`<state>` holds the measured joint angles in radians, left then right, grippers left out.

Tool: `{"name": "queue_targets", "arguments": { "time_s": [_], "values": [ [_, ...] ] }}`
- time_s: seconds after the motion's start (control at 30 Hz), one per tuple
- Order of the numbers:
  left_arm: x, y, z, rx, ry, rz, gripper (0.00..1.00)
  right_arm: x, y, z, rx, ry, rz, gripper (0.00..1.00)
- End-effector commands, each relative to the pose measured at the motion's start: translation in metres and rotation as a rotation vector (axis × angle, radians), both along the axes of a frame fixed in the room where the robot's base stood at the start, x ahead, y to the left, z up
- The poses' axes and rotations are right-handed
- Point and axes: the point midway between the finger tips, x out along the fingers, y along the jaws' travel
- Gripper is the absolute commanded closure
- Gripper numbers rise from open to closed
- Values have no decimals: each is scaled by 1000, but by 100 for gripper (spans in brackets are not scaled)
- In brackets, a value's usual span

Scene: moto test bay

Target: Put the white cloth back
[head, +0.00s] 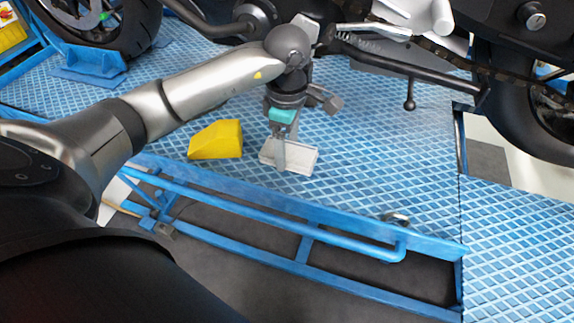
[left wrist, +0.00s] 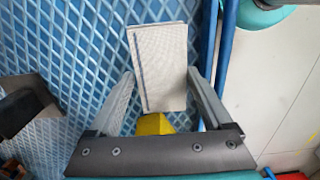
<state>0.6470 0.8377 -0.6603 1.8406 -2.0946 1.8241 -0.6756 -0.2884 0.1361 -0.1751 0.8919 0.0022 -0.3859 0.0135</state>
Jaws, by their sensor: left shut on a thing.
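The white cloth (head: 301,158) is a flat, folded rectangle at or just above the blue ramp platform, below the motorcycle. My left gripper (head: 281,160) points down and is shut on it. In the left wrist view the cloth (left wrist: 160,50) sits between the two fingers and sticks out past their tips; a dark line runs along its left side. I cannot tell whether its underside touches the platform. My right gripper is not in view.
A yellow wedge (head: 216,140) lies on the platform just left of the cloth. The motorcycle's side stand (head: 408,88) and rear tyre (head: 520,110) are to the right. A blue rail (head: 330,238) runs along the front edge. Patterned platform right of the cloth is clear.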

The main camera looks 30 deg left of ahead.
Motion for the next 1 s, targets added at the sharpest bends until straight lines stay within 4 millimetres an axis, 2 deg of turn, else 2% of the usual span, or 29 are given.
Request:
{"name": "queue_targets", "arguments": {
  "time_s": [0.03, 0.27, 0.53, 1.0],
  "values": [
    [0, 0, -8, -1, 1, 1, 61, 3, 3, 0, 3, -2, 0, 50],
    [0, 0, -22, 0, 0, 1, 61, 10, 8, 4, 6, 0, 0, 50],
    [0, 0, -52, -1, 0, 1, 61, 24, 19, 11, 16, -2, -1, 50],
    [0, 0, -58, 0, -1, 0, 61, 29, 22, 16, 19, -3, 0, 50]
  ]
}}
